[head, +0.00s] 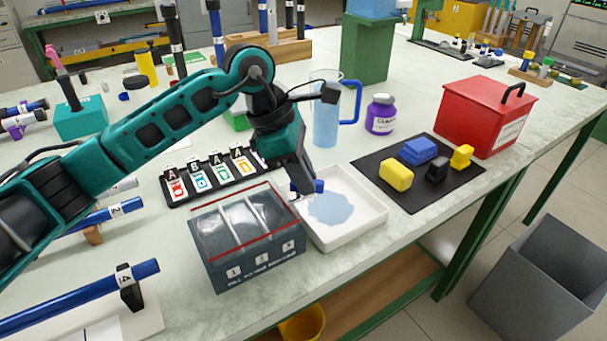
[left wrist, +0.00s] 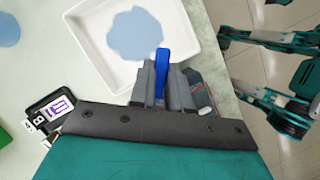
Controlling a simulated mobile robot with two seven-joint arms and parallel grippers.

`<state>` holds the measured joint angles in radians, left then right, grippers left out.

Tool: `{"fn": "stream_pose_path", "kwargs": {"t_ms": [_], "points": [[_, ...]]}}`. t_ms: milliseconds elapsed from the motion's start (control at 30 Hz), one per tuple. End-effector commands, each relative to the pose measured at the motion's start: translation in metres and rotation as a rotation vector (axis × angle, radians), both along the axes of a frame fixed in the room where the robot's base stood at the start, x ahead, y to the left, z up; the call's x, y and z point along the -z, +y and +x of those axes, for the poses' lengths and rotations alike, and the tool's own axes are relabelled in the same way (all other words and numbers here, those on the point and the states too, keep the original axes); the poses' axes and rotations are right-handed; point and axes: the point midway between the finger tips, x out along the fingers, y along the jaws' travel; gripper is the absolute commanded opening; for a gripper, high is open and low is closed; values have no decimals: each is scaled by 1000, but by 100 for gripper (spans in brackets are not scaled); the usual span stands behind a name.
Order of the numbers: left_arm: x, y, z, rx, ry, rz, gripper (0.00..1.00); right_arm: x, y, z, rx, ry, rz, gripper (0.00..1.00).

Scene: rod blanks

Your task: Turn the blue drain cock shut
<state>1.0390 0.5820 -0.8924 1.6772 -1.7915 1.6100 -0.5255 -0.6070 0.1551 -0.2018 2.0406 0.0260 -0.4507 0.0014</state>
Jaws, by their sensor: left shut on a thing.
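The blue drain cock (head: 318,186) is at the upper right of a dark box with a clear lid (head: 254,264), beside a white tray (head: 352,232). In the left wrist view its blue handle (left wrist: 162,62) stands between the fingers. My left gripper (head: 303,188) reaches down from above and is shut on the handle. The fingers hide part of the cock, and its mount is hidden. A light blue puddle (head: 330,208) lies in the tray; it also shows in the left wrist view (left wrist: 135,34). My right gripper does not show clearly in either view.
A black mat (head: 407,200) with yellow, blue and black blocks lies right of the tray. A labelled card rack (head: 183,196) stands left of the gripper. A clear jug (head: 326,125), purple jar (head: 381,115) and red box (head: 483,120) stand behind. The table's front edge is close.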

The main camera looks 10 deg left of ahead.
Motion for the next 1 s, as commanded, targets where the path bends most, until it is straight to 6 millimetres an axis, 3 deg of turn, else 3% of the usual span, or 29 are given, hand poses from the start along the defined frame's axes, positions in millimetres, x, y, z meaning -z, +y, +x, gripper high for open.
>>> {"fn": "stream_pose_path", "kwargs": {"t_ms": [333,1000], "points": [[2,0,0,283,-2,1,0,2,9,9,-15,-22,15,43],[0,1,-4,825,-1,1,0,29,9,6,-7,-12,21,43]]}}
